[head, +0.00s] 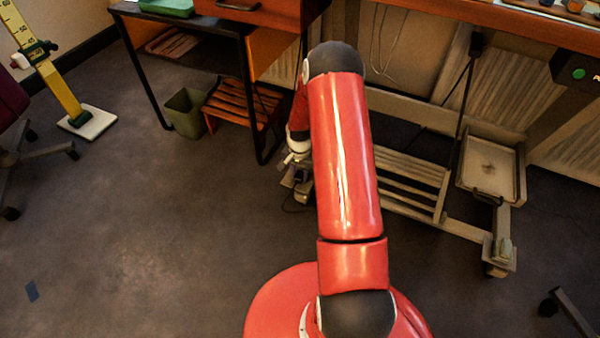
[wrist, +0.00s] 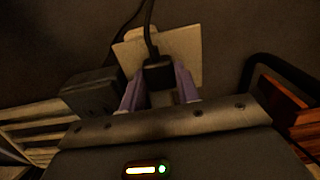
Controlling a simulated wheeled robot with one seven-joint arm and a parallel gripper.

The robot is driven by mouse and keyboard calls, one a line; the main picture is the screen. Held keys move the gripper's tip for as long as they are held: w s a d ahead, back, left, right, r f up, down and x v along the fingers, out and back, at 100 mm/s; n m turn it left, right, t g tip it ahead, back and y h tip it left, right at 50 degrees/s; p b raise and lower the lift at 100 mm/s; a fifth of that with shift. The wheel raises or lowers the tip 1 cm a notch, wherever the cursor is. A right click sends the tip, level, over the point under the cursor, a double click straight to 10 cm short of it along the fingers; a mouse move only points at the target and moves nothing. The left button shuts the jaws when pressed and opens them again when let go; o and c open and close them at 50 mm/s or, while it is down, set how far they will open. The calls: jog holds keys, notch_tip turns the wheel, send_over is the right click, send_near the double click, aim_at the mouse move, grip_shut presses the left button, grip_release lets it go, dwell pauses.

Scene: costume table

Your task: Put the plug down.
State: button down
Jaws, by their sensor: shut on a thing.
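The black plug (wrist: 158,74), with a dark cable rising from its top, sits between the two purple fingers of my gripper (wrist: 160,88) in the wrist view. The fingers are shut on its sides. In the head view my gripper (head: 298,180) is low near the floor, just left of my red arm and partly hidden by it. I cannot make out the plug itself there. In the wrist view a pale flat piece (wrist: 184,52) shows behind the plug, and a dark box (wrist: 92,92) is left of it. I cannot tell whether the plug touches either.
In the head view a wooden slatted rack (head: 240,105) and a green bin (head: 185,112) stand under the black-legged table, beyond my gripper. A pale slatted frame (head: 410,180) on castors is at right. The dark floor (head: 170,240) at left is mostly clear.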

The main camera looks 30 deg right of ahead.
aim_at(300, 175)
jog(key=c, duration=1)
grip_release()
